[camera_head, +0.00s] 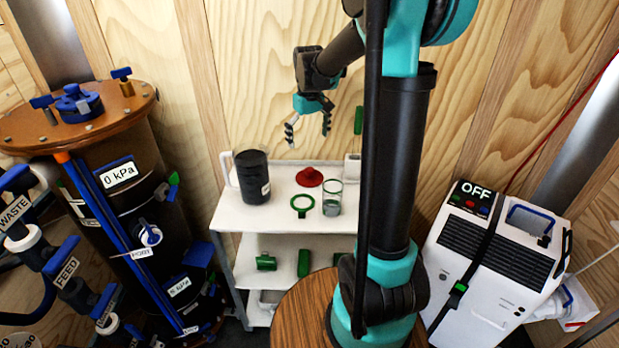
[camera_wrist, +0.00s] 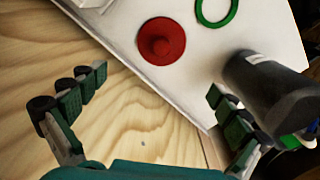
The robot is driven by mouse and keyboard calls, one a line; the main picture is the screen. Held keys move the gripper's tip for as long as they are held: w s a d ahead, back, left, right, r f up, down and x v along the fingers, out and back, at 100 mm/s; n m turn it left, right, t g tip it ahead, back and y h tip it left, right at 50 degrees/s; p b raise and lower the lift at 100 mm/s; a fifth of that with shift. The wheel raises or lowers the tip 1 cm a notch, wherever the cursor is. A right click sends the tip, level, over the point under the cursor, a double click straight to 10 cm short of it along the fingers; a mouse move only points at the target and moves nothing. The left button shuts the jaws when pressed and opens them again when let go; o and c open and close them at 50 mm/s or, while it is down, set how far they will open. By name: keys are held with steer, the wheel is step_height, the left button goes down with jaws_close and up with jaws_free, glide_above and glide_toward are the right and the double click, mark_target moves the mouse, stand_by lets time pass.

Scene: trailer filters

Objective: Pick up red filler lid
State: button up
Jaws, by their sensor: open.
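The red filler lid (camera_head: 309,177) is a flat red disc with a raised knob. It lies on the top shelf of the white cart, near the back. It also shows at the top middle of the wrist view (camera_wrist: 161,41). My gripper (camera_head: 308,135) is open and empty, above the back edge of the shelf and above the lid. In the wrist view its two fingers (camera_wrist: 147,112) are spread wide, with wood wall between them and the lid beyond the fingertips. Nothing touches the lid.
On the white cart (camera_head: 285,222) stand a black canister (camera_head: 252,177) left of the lid, a green ring (camera_head: 302,204) in front, and a clear cup (camera_head: 332,198) to the right. The wood wall is close behind. A white machine (camera_head: 490,265) stands at right, a large tank (camera_head: 115,200) at left.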

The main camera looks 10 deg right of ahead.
mark_target(309, 168)
step_height(309, 168, down, 13)
steer(key=shift+r, duration=0.2)
stand_by(0.4)
steer(key=shift+c, duration=0.5)
steer(key=shift+s, duration=0.1)
steer(key=c, duration=1.4)
steer(key=shift+c, duration=0.3)
